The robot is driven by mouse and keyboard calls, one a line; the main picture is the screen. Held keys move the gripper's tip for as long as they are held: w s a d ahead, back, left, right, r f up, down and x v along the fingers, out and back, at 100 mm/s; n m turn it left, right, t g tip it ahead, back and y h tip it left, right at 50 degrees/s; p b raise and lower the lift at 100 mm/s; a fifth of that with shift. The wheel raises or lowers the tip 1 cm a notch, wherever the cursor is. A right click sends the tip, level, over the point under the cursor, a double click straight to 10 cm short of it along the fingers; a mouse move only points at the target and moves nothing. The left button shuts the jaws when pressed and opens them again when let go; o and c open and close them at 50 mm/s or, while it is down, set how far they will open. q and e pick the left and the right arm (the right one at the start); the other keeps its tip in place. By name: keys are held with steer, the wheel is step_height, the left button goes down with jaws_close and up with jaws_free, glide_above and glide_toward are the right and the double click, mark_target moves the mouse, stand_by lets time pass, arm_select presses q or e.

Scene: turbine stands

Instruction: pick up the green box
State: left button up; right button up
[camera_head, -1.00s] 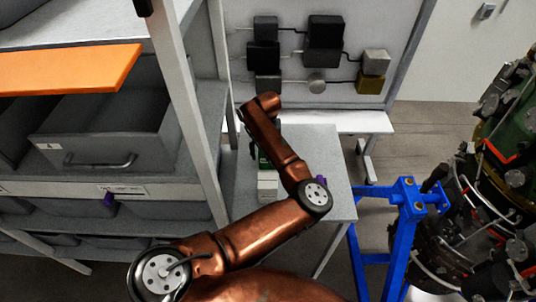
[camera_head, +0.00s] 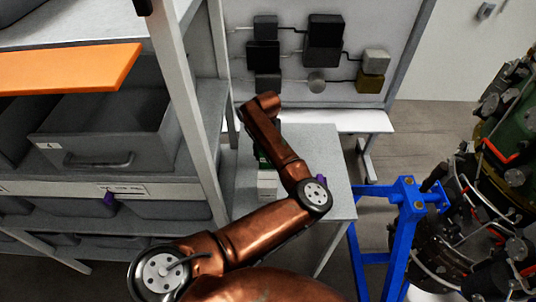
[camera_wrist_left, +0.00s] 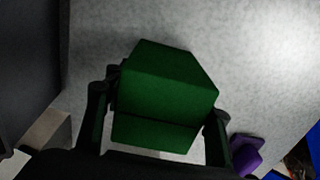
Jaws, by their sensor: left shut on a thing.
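The green box (camera_wrist_left: 168,82) sits between the two fingers of my left gripper (camera_wrist_left: 160,108) in the left wrist view, with a finger against each side. My left gripper is shut on it. Grey table surface shows around and beyond the box; I cannot tell whether the box touches it. In the head view a small green part of the box (camera_head: 262,158) shows beside my copper arm. The gripper itself is mostly hidden behind the arm there. My right gripper is in neither view.
The grey table (camera_head: 325,155) is bare on its right side. A pale block (camera_head: 267,184) stands near the box. A shelf rack (camera_head: 204,130) with drawers is close on the left. A blue stand (camera_head: 405,235) and turbine (camera_head: 440,250) are at right. A purple thing (camera_wrist_left: 247,152) lies near the gripper.

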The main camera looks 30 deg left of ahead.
arm_select(q)
steer(key=c, duration=0.3)
steer(key=shift+c, duration=0.3)
steer(key=shift+r, duration=0.15)
steer(key=shift+r, duration=0.55)
steer(key=s+d+r+b, duration=0.1)
steer(key=s+r, duration=1)
steer(key=s, duration=0.3)
steer(key=shift+d+r+b, duration=0.15)
steer(key=shift+r+b, duration=0.15)
steer(key=shift+b, duration=0.1)
